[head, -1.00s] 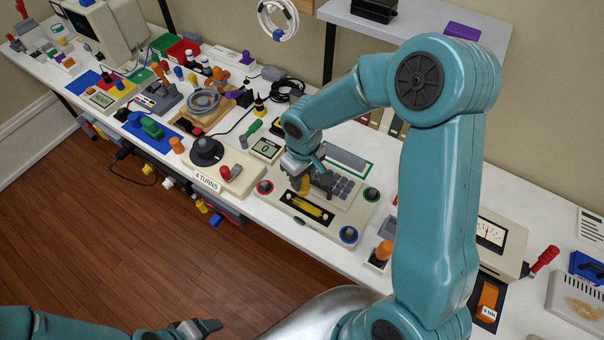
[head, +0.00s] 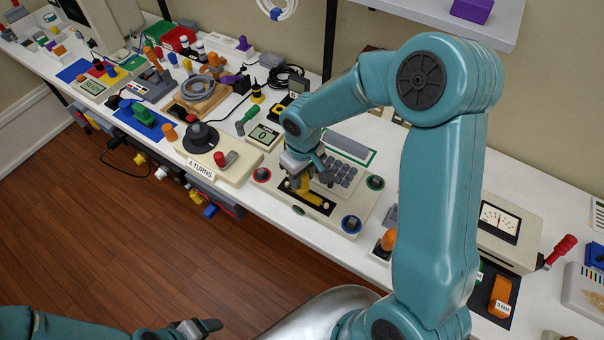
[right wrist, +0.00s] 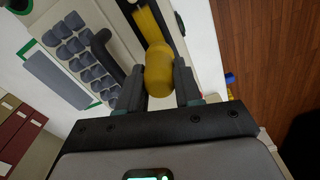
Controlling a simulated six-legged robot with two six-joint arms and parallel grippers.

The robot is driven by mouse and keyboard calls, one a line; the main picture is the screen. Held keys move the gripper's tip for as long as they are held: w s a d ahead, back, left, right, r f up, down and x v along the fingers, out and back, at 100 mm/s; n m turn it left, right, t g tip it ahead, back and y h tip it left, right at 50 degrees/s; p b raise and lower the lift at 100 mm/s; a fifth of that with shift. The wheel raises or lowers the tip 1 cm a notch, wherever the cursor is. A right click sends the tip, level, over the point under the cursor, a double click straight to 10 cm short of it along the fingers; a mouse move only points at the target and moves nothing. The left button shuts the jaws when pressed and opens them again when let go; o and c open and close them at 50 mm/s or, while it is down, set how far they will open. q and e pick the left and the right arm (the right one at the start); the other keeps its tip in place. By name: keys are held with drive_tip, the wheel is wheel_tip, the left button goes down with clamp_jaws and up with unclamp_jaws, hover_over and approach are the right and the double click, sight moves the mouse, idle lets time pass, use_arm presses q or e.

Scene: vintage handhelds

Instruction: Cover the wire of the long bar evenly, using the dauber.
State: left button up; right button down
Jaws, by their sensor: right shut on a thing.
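My right gripper (head: 304,172) is shut on a yellow dauber (head: 303,186) above the cream handheld (head: 345,216) on the bench. In the right wrist view the dauber's rounded yellow body (right wrist: 158,72) sits between the two dark fingers (right wrist: 160,92). The dauber is at the left part of a black slot (head: 322,208) in the handheld, where the long bar shows as a yellow strip (head: 317,203). I cannot tell whether the dauber touches it, and the wire is too small to make out. My left gripper (head: 205,327) is low at the front, away from the bench, with its jaw opening unclear.
A box labelled "4 TURNS" (head: 205,165) stands left, an orange-topped piece (head: 388,240) right. A meter (head: 497,222) is farther right.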

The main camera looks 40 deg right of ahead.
drive_tip(key=c, duration=1.5)
unclamp_jaws()
drive_tip(key=shift+c, duration=0.2)
clamp_jaws()
drive_tip(key=shift+f+b, duration=0.75)
drive_tip(key=shift+w+a+r, duration=0.1)
drive_tip(key=shift+w+a, duration=0.1)
drive_tip(key=shift+w, duration=0.3)
drive_tip(key=shift+w+a+r, duration=0.1)
drive_tip(key=shift+w+a, duration=0.1)
drive_tip(key=shift+w, duration=0.3)
drive_tip(key=shift+s, duration=0.15)
